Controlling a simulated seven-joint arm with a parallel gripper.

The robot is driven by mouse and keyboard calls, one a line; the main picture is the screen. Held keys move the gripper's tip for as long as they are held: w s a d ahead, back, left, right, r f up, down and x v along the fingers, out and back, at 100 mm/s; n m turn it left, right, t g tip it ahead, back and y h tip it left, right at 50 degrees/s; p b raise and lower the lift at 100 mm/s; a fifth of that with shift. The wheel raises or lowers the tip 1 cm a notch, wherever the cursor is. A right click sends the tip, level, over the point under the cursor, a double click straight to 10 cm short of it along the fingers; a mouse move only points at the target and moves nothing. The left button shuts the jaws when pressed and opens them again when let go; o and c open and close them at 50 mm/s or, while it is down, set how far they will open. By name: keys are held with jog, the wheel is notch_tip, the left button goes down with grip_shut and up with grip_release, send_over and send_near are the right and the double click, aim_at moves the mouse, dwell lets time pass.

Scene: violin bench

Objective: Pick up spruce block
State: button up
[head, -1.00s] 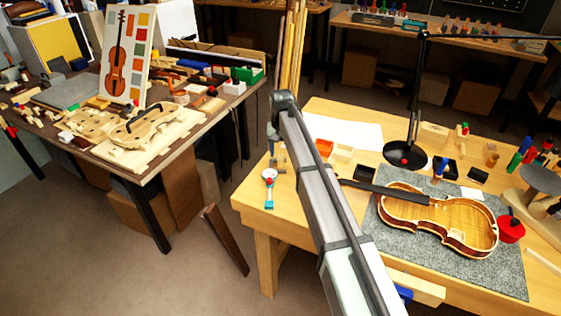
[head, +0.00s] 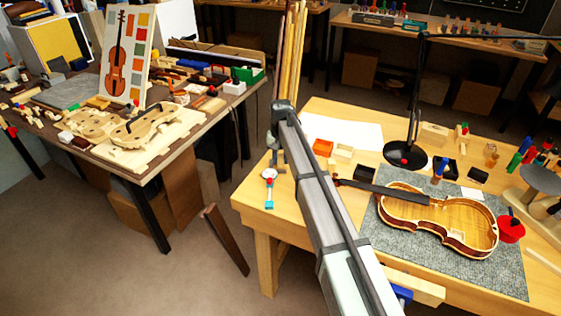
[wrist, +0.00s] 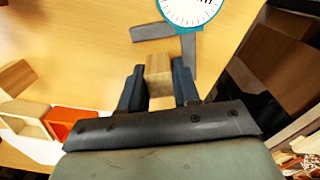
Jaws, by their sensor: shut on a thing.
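The spruce block (wrist: 159,72), a small pale wooden block, sits between the two dark blue fingers of my gripper (wrist: 158,68) in the wrist view. The fingers are shut on its two sides. Bench top shows around it; I cannot tell whether its underside touches the bench. In the head view my arm covers the block, and my gripper's fingers cannot be made out clearly.
A dial caliper (wrist: 190,38) lies just beyond the block, close to the fingertips; it also shows in the head view (head: 269,180). An orange tray (wrist: 72,125) and a cream tray (wrist: 22,128) stand to the left. The violin (head: 455,222) lies on a grey mat (head: 400,250).

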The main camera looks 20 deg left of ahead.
jog(key=shift+c, duration=0.7)
jog(key=shift+r, duration=0.1)
jog(key=r, duration=0.9)
jog(key=shift+w+d+r, duration=0.25)
jog(key=shift+w+d, duration=0.1)
jog(key=shift+d, duration=0.05)
jog(key=w+a+r+m, duration=0.1)
jog(key=w+m, duration=0.2)
jog(key=w, duration=1.2)
notch_tip(320, 180, down, 10)
jog(key=m, duration=0.3)
jog(key=shift+a+r, duration=0.1)
